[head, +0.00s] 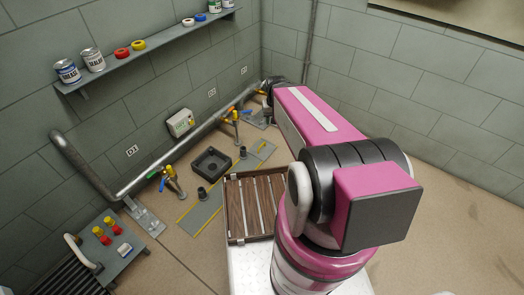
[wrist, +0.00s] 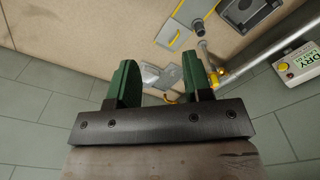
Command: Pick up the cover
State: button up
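My gripper (wrist: 160,68) is open in the wrist view, with two green fingers apart and nothing held between them. A grey metal piece (wrist: 151,75) shows beyond the fingers, at a distance. In the head view my arm reaches to the far corner, and my fingers cannot be made out there. I cannot tell for sure which thing is the cover. A dark square piece with a round recess (head: 210,165) lies on the floor, and a dark square piece also shows at the top of the wrist view (wrist: 252,10). Small dark cylinders (head: 202,193) stand near it.
A grey pipe (head: 190,146) runs along the wall, with yellow valves (head: 171,172). A white gauge box (head: 181,123) is beside it. A slatted wooden tray (head: 235,207) is by my arm. A shelf (head: 155,51) holds cans and rings. A low table (head: 125,258) stands front left.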

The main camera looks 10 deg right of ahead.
jog(key=w+f+m+t, duration=0.1)
jog(key=w+f+m, duration=0.3)
jog(key=w+f, duration=1.55)
jog(key=m, duration=0.4)
send_near(262, 145)
jog(key=shift+t, duration=0.4)
jog(key=f, duration=0.3)
jog(key=w+f, duration=0.1)
jog(key=f, duration=0.6)
jog(key=shift+w+a+f, duration=0.15)
jog(key=shift+f, duration=0.05)
grip_shut()
